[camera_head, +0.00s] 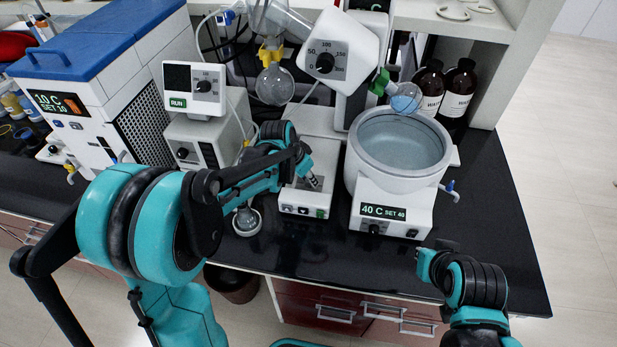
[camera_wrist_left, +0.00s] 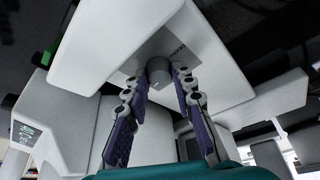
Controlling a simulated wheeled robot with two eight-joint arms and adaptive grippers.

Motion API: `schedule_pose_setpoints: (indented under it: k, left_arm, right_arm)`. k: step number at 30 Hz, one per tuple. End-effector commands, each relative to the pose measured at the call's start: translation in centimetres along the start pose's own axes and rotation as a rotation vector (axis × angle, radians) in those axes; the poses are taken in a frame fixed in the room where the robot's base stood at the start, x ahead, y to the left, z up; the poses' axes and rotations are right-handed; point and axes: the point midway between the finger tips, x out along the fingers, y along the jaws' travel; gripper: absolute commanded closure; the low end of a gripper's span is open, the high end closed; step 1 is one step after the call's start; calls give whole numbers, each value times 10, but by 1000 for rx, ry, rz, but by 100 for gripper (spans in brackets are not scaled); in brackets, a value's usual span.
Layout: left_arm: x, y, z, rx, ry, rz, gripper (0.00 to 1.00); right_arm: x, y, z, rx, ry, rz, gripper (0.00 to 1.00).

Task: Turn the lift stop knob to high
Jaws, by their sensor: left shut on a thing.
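In the left wrist view a grey round knob (camera_wrist_left: 158,72) sits on a pale housing with a dark plate and small lettering too small to read; I take it as the lift stop knob. My left gripper's two purple-padded fingers (camera_wrist_left: 160,88) reach up to it, one on each side, and are shut on it. In the head view my left gripper (camera_head: 313,182) is over the white evaporator base (camera_head: 302,208); the arm and gripper hide the knob there. My right gripper (camera_head: 432,258) is at the bench's front right, away from the knob, and its finger opening cannot be made out.
A water bath (camera_head: 392,205) reading 40 C stands right of the base. A round flask (camera_head: 246,221) is left of it. The evaporator head (camera_head: 338,52) with a dial hangs above. Brown bottles (camera_head: 458,88) stand behind.

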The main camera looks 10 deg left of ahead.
Motion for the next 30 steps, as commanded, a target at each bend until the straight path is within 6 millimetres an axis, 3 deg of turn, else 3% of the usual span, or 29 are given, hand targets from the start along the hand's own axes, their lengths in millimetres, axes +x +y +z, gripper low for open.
schedule_pose_setpoints:
  k: [12, 29, 30]
  left_arm:
    - [0, -1, 1, 180, -3, 74, 100]
    - [1, -1, 1, 207, -4, 86, 100]
    - [1, -1, 1, 207, -4, 85, 67]
  right_arm:
    - [-1, 0, 0, 0, 0, 0, 100]
    - [-1, 0, 0, 0, 0, 0, 100]
    - [-1, 0, 0, 0, 0, 0, 100]
